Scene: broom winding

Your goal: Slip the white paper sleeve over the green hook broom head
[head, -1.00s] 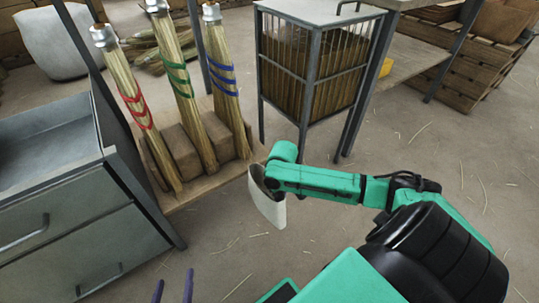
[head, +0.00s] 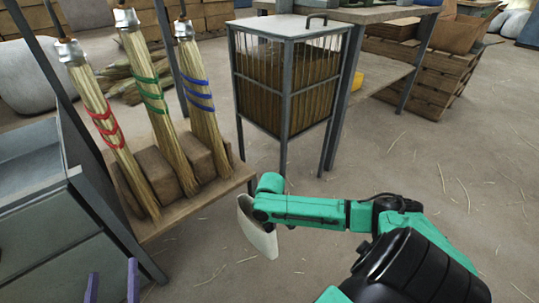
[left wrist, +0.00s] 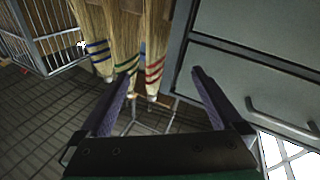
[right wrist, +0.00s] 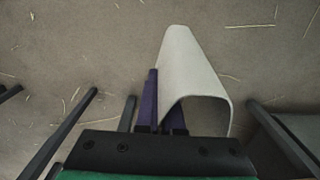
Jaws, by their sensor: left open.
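The green-banded broom head (head: 155,100) hangs upright, bristles down, between a red-banded broom (head: 105,125) and a blue-banded broom (head: 200,95). In the left wrist view the green-banded one (left wrist: 125,62) shows beyond the fingertips. My left gripper (head: 112,275) shows two purple fingertips at the bottom left of the head view, open; in the left wrist view (left wrist: 163,73) nothing is between them. The white paper sleeve (head: 257,230) is at the end of my right arm, right of the brooms and apart from them. My right gripper (right wrist: 164,95) is shut on the sleeve's wall (right wrist: 188,62).
Wooden blocks (head: 158,172) stand behind the brooms on a wooden shelf (head: 195,205). A grey metal cabinet (head: 60,250) is at the left. A barred cage (head: 285,90) stands behind the sleeve. The floor at right is open, with scattered straw.

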